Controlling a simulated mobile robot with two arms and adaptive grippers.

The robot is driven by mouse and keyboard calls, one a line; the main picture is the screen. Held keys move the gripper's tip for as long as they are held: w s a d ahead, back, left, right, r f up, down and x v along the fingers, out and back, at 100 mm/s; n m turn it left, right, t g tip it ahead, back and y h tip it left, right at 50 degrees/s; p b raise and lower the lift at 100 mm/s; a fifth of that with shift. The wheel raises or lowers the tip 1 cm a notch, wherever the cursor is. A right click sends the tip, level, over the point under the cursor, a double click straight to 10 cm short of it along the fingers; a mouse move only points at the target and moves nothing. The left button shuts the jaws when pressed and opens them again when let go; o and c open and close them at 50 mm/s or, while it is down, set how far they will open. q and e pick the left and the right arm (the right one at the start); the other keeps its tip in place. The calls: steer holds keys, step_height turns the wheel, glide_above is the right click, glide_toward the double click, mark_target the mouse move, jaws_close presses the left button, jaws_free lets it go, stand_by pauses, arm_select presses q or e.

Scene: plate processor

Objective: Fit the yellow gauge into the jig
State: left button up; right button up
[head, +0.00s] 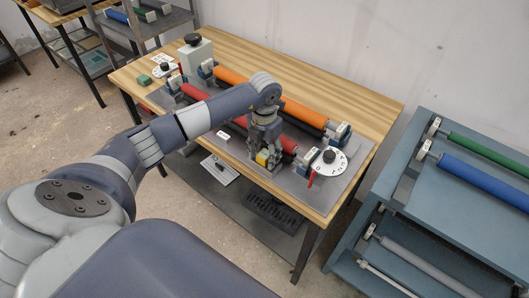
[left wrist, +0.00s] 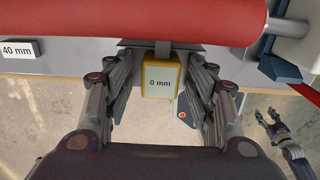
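The yellow gauge (head: 262,157) is at the front edge of the wooden bench's grey plate, below the front red roller. In the left wrist view the yellow gauge (left wrist: 162,82) shows a pale face marked "0 mm", and a grey bar joins its top by the roller. My left gripper (head: 264,150) points down over it. In the left wrist view my left gripper's fingers (left wrist: 162,72) stand on either side of the gauge, with a narrow gap showing on each side. I cannot make out the jig for certain. My right gripper (left wrist: 272,122) shows at the lower right, fingers apart and empty.
A red roller (left wrist: 130,22) runs across just beyond the gauge. An orange roller (head: 300,111) lies behind it. A white dial (head: 328,162) with a red pointer is at the right. A blue rack (head: 400,190) stands right of the bench (head: 360,90).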

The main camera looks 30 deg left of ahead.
mark_target(264, 154)
arm_select(q)
steer(key=shift+r, duration=0.15)
steer(key=shift+r+p, duration=0.25)
steer(key=shift+p, duration=0.1)
steer(key=shift+r+b, duration=0.35)
step_height(264, 154, up, 11)
steer(key=b, duration=0.3)
steer(key=shift+s, duration=0.1)
